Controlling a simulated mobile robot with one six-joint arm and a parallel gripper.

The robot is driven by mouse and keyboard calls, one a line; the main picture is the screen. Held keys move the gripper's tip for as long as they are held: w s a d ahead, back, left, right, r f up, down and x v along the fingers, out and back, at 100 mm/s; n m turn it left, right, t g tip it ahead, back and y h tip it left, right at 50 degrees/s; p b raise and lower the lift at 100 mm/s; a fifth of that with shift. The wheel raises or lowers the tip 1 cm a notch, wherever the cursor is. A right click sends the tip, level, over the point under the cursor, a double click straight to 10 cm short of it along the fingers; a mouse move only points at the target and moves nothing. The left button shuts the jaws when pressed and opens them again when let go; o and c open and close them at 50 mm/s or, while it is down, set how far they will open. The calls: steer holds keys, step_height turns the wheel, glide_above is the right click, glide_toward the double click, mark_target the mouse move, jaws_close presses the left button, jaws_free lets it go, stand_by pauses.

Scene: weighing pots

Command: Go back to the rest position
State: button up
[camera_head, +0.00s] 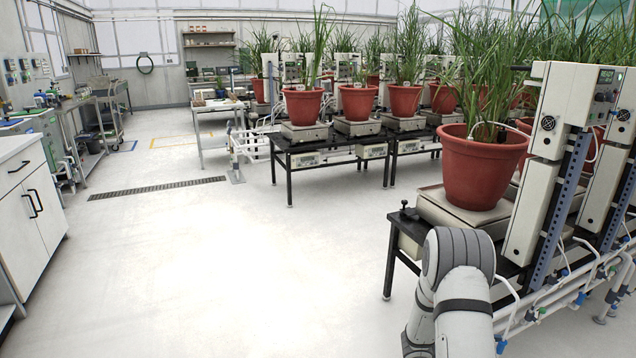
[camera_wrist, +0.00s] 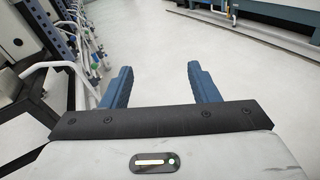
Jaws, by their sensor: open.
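My gripper (camera_wrist: 159,88) shows in the wrist view with its two blue fingers apart. Nothing is between them, and pale floor lies beyond. In the head view my arm rises at the bottom right, in front of the near black bench (camera_head: 392,262); the gripper itself is not visible there. A large terracotta pot (camera_head: 482,170) with tall green grass stands on a weighing scale (camera_head: 458,212) on that bench, just beyond my arm.
Pipes and hoses (camera_wrist: 88,45) run close on the left in the wrist view. More potted plants stand on a farther bench (camera_head: 290,160). White cabinets (camera_head: 30,205) line the left. The floor (camera_head: 190,260) between is clear, with a drain grate (camera_head: 157,188).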

steer(key=s+a+r+m+g+y+p, duration=0.1)
steer(key=s+a+r+m+y+p, duration=0.15)
steer(key=r, duration=0.45)
steer(key=s+a+r+m+g+y+p, duration=0.1)
steer(key=s+r+m+g+p, duration=0.15)
steer(key=r, duration=0.55)
steer(key=s+a+r+m+t+y+p, duration=0.2)
steer(key=s+a+r+m+y+p, duration=0.1)
steer(key=a+r, duration=0.5)
steer(key=s+a+r+m+t+y+p, duration=0.2)
steer(key=s+a+r+m+y+p, duration=0.2)
steer(key=s+a+r+p, duration=0.4)
steer(key=s+a+r+m+t+y+p, duration=0.3)
steer(key=a+r, duration=0.6)
steer(key=r, duration=0.6)
steer(key=s+m+y+p, duration=0.1)
steer(key=s+y+p, duration=0.1)
steer(key=y+p, duration=0.1)
steer(key=shift+s+a+p, duration=0.3)
steer(key=shift+p, duration=0.4)
